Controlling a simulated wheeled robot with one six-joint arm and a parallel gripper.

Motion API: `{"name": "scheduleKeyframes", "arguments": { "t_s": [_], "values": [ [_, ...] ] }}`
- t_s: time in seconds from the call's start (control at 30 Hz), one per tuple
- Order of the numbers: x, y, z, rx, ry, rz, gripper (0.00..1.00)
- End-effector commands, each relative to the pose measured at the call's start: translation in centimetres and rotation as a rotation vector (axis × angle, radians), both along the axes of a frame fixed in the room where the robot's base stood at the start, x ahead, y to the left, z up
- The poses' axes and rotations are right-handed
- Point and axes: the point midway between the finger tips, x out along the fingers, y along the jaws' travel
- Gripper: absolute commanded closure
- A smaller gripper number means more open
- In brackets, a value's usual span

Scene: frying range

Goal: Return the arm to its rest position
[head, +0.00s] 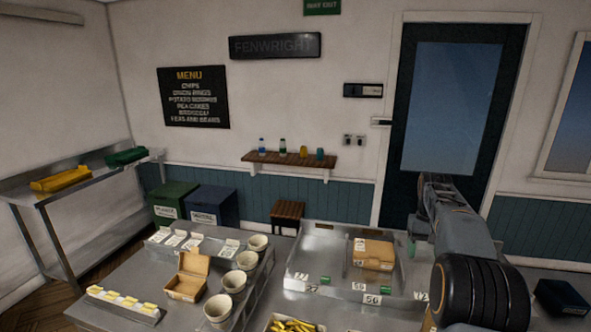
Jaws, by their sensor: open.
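My arm rises at the right of the head view, in front of the metal counter (110,308) and the door. Its upper end is level with the lower part of the door. My gripper (419,228) shows only as a small dark shape beside the arm, above the right part of the counter. It is open, and I see nothing held in it. The arm's own links hide part of it.
A metal tray (335,288) holding a cardboard box (373,254) lies left of the arm. Several cups, an open carton (187,276) and a tray of yellow items (292,326) stand further left. A dark box (562,298) is at the far right.

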Motion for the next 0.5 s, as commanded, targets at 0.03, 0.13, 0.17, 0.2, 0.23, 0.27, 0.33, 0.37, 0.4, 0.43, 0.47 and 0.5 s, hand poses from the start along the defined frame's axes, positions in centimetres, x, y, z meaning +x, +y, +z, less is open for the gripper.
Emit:
{"name": "scheduleKeyframes", "arguments": {
  "t_s": [0.03, 0.13, 0.17, 0.2, 0.23, 0.27, 0.33, 0.37, 0.4, 0.43, 0.47, 0.5],
  "values": [
    [-0.9, 1.5, 0.9, -0.010, -0.031, 0.016, 0.38],
    [-2.7, 4.2, 2.1, -0.026, -0.092, 0.040, 0.38],
    [-3.3, 5.0, 2.5, -0.031, -0.111, 0.049, 0.38],
    [-4.1, 6.0, 2.8, -0.036, -0.135, 0.059, 0.38],
    [-4.9, 6.8, 3.0, -0.039, -0.154, 0.067, 0.38],
    [-5.6, 7.6, 3.1, -0.042, -0.172, 0.073, 0.38],
    [-7.4, 9.3, 3.3, -0.048, -0.216, 0.090, 0.38],
    [-8.2, 10.0, 3.3, -0.050, -0.235, 0.097, 0.38],
    [-9.3, 10.9, 3.2, -0.052, -0.260, 0.107, 0.38],
    [-10.2, 11.5, 3.1, -0.053, -0.280, 0.113, 0.38],
    [-11.1, 12.2, 3.0, -0.054, -0.298, 0.120, 0.38],
    [-12.2, 13.0, 2.7, -0.055, -0.322, 0.128, 0.38]
  ]
}}
